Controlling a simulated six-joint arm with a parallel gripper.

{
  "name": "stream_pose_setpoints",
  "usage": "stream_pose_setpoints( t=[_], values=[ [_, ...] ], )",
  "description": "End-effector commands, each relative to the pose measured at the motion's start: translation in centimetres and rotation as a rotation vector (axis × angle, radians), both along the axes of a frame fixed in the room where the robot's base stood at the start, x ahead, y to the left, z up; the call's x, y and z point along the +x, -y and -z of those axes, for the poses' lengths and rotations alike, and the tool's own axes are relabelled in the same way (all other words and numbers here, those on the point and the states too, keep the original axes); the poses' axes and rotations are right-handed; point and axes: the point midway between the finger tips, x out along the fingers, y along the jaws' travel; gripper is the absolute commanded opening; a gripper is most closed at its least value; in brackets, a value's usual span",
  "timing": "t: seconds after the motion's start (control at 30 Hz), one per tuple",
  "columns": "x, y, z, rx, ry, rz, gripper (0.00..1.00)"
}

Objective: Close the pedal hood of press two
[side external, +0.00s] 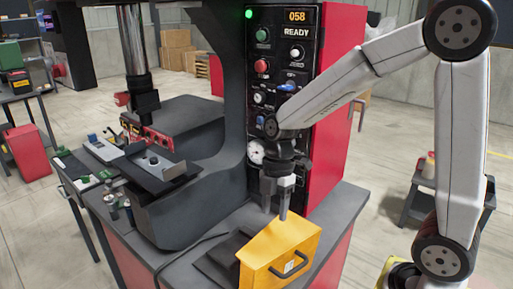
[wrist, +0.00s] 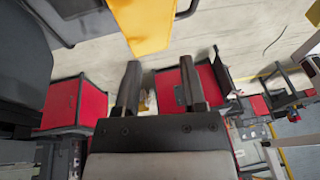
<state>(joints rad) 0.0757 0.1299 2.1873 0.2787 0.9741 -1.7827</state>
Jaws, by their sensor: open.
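The yellow pedal hood (side external: 270,247) stands on the dark top of the press base, with a dark handle (side external: 290,265) and a small white label on its front face. A flat black part (side external: 222,257) lies beside it to the left; whether it is the pedal I cannot tell. My gripper (side external: 274,212) points down with open, empty fingers at the hood's upper edge in the side view. In the wrist view the hood (wrist: 146,22) and part of its handle (wrist: 188,9) lie beyond my open fingertips (wrist: 160,66), with a gap between. Contact is not visible.
The red and black press cabinet (side external: 335,110) with a lit READY panel stands close behind my gripper. The press frame (side external: 195,200) and its tooling are to the left. A grey stool (side external: 415,195) stands at right. Floor shows in front of the base on the right.

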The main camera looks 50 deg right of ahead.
Motion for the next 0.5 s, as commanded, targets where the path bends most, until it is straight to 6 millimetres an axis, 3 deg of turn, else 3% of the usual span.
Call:
stream_pose_setpoints(
  t=[0.2, 0.5],
  values=[
    [-3.6, 0.0, 0.7, 0.088, -0.1, -0.029, 0.53],
    [-6.2, 0.1, 3.2, 0.211, -0.232, -0.01, 0.53]
  ],
)
